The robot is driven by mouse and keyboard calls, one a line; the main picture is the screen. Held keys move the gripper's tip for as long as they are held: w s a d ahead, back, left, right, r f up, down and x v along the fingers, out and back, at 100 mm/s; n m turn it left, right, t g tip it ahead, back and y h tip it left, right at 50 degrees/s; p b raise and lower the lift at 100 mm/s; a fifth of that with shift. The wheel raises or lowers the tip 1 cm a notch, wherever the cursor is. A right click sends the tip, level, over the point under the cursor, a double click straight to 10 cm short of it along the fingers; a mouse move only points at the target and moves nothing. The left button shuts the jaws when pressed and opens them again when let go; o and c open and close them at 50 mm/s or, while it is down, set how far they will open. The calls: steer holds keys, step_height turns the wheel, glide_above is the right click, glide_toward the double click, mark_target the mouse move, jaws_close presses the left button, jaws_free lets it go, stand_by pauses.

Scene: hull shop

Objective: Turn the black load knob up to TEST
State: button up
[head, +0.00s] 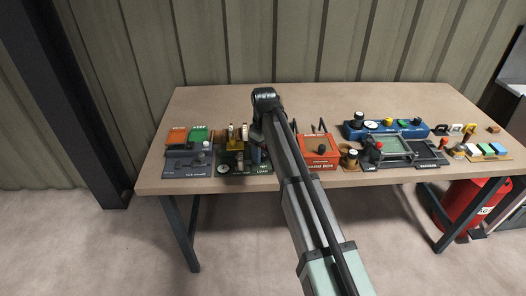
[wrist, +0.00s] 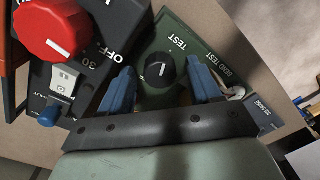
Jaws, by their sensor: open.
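The black load knob (wrist: 160,71) is in the middle of the wrist view, on a green panel (wrist: 180,30). Its white pointer line runs roughly up and down in that picture. The word TEST is printed on the panel to the upper right of the knob, and the pointer is not aimed straight at it. My gripper (wrist: 158,70) is open, with one blue finger on each side of the knob. I cannot tell whether either finger touches it. In the head view the green unit (head: 233,159) stands near the table's front edge, and my arm hides the knob.
A red knob (wrist: 52,28) on a dark box marked OFF and 30 is close to my left finger in the wrist view. An orange-red box (head: 318,150) and a blue unit (head: 385,130) stand to the right. The back of the table (head: 350,95) is clear.

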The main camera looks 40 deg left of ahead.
steer(key=c, duration=1)
steer(key=shift+m, duration=2.2)
steer(key=shift+c, duration=0.2)
steer(key=o, duration=1)
steer(key=shift+o, duration=0.2)
steer(key=shift+n, duration=0.3)
